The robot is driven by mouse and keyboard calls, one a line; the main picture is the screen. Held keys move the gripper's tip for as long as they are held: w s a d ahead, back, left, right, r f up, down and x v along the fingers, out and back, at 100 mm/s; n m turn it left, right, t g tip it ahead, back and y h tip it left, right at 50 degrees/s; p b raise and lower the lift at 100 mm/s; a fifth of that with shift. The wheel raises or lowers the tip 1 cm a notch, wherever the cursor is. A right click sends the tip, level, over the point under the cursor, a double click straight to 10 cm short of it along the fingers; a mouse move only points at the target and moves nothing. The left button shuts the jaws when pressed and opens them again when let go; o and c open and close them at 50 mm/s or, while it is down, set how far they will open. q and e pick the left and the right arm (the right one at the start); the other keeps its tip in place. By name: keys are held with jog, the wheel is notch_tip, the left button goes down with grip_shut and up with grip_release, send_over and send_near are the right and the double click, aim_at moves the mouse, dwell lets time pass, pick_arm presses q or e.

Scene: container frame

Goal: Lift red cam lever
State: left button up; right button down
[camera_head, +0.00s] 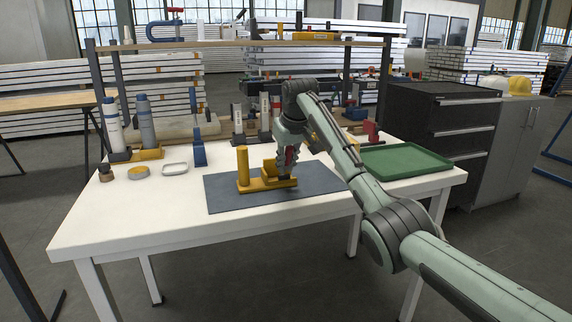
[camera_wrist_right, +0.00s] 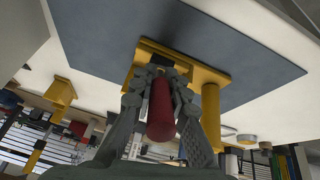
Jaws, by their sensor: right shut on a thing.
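The red cam lever (camera_wrist_right: 161,108) shows in the right wrist view as a red rounded handle between the fingers of my right gripper (camera_wrist_right: 160,85). The gripper is shut on it. In the head view my right gripper (camera_head: 287,160) points down over the yellow fixture (camera_head: 256,185), and only a little red of the lever (camera_head: 290,156) shows between the fingers. The yellow fixture, with an upright yellow post (camera_head: 243,167) at its left, stands on a dark grey mat (camera_head: 225,204). Whether the lever still touches the fixture is hidden. My left gripper is not in view.
The white table (camera_head: 120,215) carries a green tray (camera_head: 405,161) at the right. A shelf (camera_head: 240,43) runs along the back. The front of the mat is clear.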

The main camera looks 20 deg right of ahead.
jog(key=c, duration=1.4)
grip_release()
jog(key=shift+c, duration=0.2)
jog(key=v, duration=1.2)
jog(key=shift+s+f, duration=0.1)
jog(key=shift+f, duration=0.05)
